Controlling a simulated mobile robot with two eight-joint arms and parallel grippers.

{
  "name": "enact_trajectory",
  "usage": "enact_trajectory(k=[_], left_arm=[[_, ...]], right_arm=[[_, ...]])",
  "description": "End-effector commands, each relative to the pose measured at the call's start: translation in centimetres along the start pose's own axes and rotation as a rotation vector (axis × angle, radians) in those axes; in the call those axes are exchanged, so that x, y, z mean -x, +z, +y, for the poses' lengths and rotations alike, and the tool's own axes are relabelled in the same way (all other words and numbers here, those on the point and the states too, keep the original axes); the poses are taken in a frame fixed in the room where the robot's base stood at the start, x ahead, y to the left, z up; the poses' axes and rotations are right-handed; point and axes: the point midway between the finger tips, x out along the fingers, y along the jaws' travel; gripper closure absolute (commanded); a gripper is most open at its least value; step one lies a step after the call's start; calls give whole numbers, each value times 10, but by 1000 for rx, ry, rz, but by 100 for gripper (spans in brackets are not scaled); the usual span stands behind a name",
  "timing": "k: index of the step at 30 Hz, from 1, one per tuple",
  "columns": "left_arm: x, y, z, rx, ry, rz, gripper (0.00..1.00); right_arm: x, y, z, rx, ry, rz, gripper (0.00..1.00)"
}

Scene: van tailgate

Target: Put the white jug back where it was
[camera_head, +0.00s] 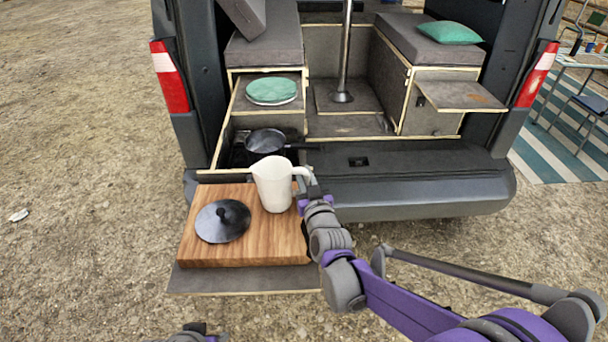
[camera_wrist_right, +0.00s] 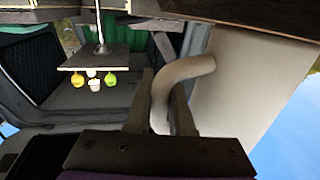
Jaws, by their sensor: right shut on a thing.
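The white jug (camera_head: 273,184) is upright at the right rear of the wooden board (camera_head: 270,245), with its handle to the right. I cannot tell whether its base touches the board. My right gripper (camera_head: 308,188) is shut on the jug's handle. In the right wrist view the two fingers (camera_wrist_right: 160,105) stand on either side of the curved handle, and the jug's wall (camera_wrist_right: 245,80) fills the right side. My left gripper (camera_head: 192,335) barely shows at the bottom edge; its fingers cannot be made out.
A dark round lid (camera_head: 222,221) lies on the board, left of the jug. Behind the jug a dark pan (camera_head: 266,140) sits on the pull-out stove. Green plates (camera_head: 271,91) rest farther back. The van's bumper (camera_head: 420,190) lies to the right. The board's front right is clear.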

Motion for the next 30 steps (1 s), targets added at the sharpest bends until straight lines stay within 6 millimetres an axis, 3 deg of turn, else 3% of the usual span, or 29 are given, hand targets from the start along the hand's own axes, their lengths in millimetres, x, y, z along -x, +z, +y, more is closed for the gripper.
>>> enact_trajectory(k=[2, 3, 7, 18, 23, 30], left_arm=[[-2, 2, 0, 0, 0, -2, 50], [-2, 2, 0, 0, 0, -1, 50], [-1, 1, 0, 0, 0, -1, 50], [1, -1, 0, 0, 0, 1, 50], [-4, 4, 0, 0, 0, -4, 50], [-11, 11, 0, 0, 0, -9, 50]], right_arm=[[0, 4, 0, 0, 0, 0, 100], [0, 3, 0, 0, 0, 0, 72], [0, 2, 0, 0, 0, 0, 50], [1, -2, 0, -1, 0, 0, 50], [26, 0, 0, -1, 0, -1, 50], [77, 1, 0, 0, 0, -1, 50]])
